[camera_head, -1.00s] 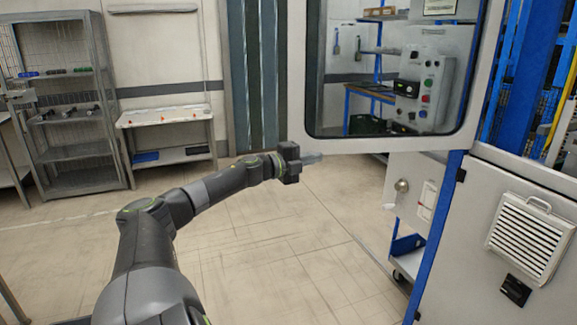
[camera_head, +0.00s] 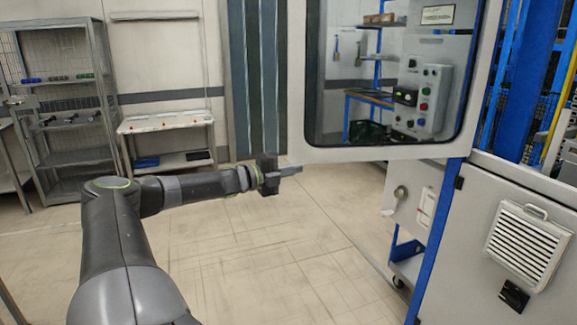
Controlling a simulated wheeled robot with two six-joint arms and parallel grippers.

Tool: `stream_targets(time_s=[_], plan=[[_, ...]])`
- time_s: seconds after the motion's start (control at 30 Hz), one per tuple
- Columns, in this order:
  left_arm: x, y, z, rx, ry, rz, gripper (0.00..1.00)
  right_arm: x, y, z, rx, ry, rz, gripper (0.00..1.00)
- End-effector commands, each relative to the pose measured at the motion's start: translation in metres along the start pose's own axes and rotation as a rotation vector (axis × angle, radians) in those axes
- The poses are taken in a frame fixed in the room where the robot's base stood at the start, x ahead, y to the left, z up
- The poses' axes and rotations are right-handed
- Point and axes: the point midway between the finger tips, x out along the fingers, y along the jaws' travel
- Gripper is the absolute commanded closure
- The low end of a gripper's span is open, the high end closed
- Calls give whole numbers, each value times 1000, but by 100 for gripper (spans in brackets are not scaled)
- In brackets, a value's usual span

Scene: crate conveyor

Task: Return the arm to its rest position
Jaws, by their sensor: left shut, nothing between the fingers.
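My left gripper (camera_head: 290,171) is at the end of my left arm, which comes in from the bottom left and bends to the right at the elbow. Its fingers are shut with nothing between them and point right. In the picture it lies just below the lower left corner of the open machine door (camera_head: 400,153); I cannot tell how far apart they are. My right gripper is not in view.
A grey machine cabinet (camera_head: 478,220) with a vent and a blue post (camera_head: 432,240) stands at the right. A grey shelf rack (camera_head: 75,105) and a white bench (camera_head: 165,125) stand at the back left. The tiled floor (camera_head: 270,260) in the middle is clear.

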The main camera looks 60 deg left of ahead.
Motion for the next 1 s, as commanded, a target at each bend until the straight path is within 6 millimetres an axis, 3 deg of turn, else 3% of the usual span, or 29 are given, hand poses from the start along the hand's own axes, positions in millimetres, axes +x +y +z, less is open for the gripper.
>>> stream_targets(time_s=[0.13, 0.5, 0.63, 0.77, 0.9, 1.0], plan=[[-9, -2, 1, 0, -2, 1, 100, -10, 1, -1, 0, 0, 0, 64], [-13, 0, 2, 1, -4, -2, 100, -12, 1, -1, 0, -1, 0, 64], [-19, 13, 10, -24, -33, 5, 100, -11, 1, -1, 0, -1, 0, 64], [-42, 64, 35, -114, -139, 38, 100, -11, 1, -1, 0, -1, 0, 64], [-83, 156, 60, -268, -309, 102, 100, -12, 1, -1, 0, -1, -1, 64], [-115, 226, 64, -381, -430, 158, 100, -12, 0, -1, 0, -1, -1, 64]])
